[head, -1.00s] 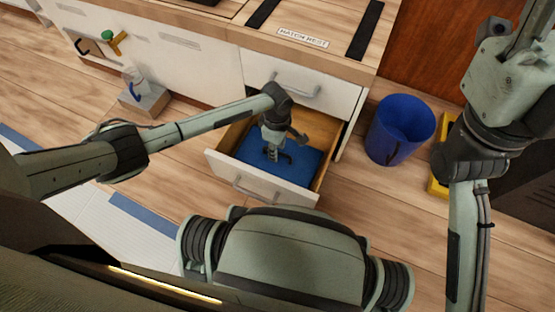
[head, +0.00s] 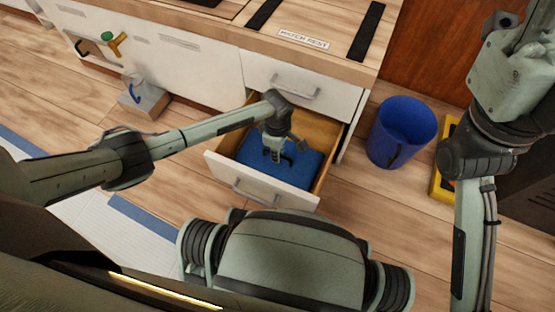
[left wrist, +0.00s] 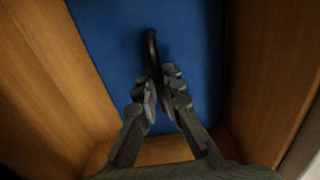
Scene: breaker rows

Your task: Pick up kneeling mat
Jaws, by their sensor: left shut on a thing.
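The blue kneeling mat (head: 302,168) is in the open drawer, whose white front (head: 250,188) faces me. My left gripper (head: 277,157) reaches down into the drawer over the mat. In the left wrist view the mat (left wrist: 105,50) fills the space between the wooden drawer walls. There my left gripper (left wrist: 162,98) is shut on the mat's black loop handle (left wrist: 152,45). I cannot tell whether the mat is clear of the drawer floor. My right arm stands at the right of the head view, but its gripper is not visible.
A blue bin (head: 401,130) stands right of the drawer, with a yellow object (head: 441,188) beyond it. The wooden worktop (head: 330,62) and a closed drawer (head: 300,88) are above the open one. A grey block (head: 145,103) is on the floor at left.

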